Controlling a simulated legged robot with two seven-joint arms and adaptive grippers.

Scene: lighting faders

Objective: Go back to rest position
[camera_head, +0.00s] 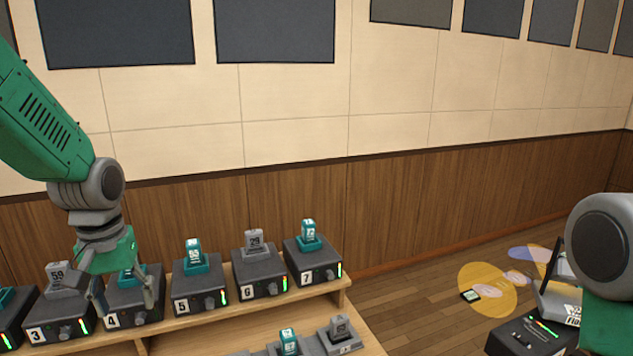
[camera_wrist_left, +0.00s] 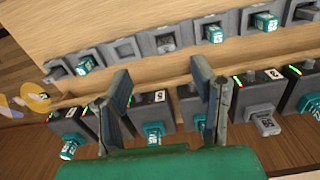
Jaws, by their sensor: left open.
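My left gripper (camera_head: 125,303) hangs at the left in the head view, fingers down, in front of the fader box numbered 4 (camera_head: 135,308). It is open, and I see nothing held in it. A teal fader cap (camera_head: 127,274) on that box is partly hidden behind the gripper. In the left wrist view the two fingers (camera_wrist_left: 162,75) are spread apart over the row of boxes. Whether a finger touches a box, I cannot tell. Only a round grey joint and a green part of my right arm show at the right edge; its gripper is out of frame.
Fader boxes 3 (camera_head: 62,320), 5 (camera_head: 198,291), 6 (camera_head: 260,277) and 7 (camera_head: 313,265) stand along the wooden bench (camera_head: 205,343). A lower row has teal and grey caps. A black device (camera_head: 525,340) stands at lower right. Floor beyond the bench is mostly open.

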